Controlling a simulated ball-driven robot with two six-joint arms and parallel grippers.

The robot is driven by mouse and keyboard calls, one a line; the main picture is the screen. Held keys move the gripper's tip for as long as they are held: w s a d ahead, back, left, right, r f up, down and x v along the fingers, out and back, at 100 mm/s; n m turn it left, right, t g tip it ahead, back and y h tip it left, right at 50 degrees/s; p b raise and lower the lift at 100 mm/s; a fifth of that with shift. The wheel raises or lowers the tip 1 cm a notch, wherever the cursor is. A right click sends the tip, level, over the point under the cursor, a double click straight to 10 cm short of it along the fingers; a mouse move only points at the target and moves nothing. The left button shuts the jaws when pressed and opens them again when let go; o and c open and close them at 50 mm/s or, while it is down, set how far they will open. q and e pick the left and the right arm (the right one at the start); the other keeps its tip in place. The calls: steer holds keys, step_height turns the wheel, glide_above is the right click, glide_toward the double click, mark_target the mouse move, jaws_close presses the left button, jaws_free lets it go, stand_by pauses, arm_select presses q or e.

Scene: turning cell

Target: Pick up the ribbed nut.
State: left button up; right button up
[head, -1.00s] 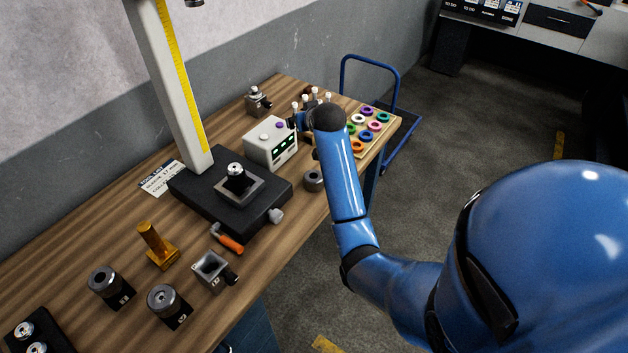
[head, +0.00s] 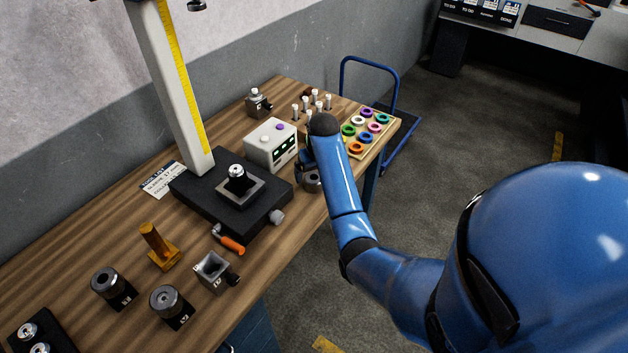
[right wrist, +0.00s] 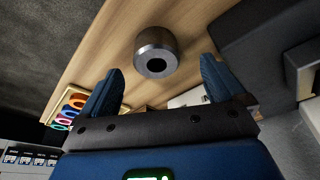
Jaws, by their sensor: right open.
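The ribbed nut (head: 313,183) appears to be the short grey round piece with a dark central hole, standing on the wooden bench near its front edge. Its ribs cannot be made out. My right gripper (head: 306,163) is beside it in the head view, and my forearm and jaws partly cover it. In the right wrist view, the nut (right wrist: 155,46) lies just beyond the fingertips, roughly centred between them. The right gripper (right wrist: 160,78) is open and empty there, with a blue finger on each side. My left gripper is not in view.
A white box with a green display (head: 268,144) stands left of my right gripper. A tray of coloured rings (head: 354,129) and several white-topped pegs (head: 318,98) are behind it. A black stand (head: 215,207) with a tall column occupies the bench's middle.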

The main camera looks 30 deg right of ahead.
mark_target(314, 178)
steer(key=shift+w+d+p+x, duration=0.15)
steer(key=shift+p+x, duration=0.15)
steer(key=shift+x, duration=0.75)
steer(key=shift+w+d+p+x, duration=0.15)
steer(key=shift+p+x, duration=0.1)
steer(key=shift+x, duration=0.8)
steer(key=shift+w+f, duration=0.1)
steer(key=shift+f, duration=0.45)
steer(key=c, duration=1.2)
steer(key=shift+o, duration=0.2)
steer(key=shift+r, duration=0.1)
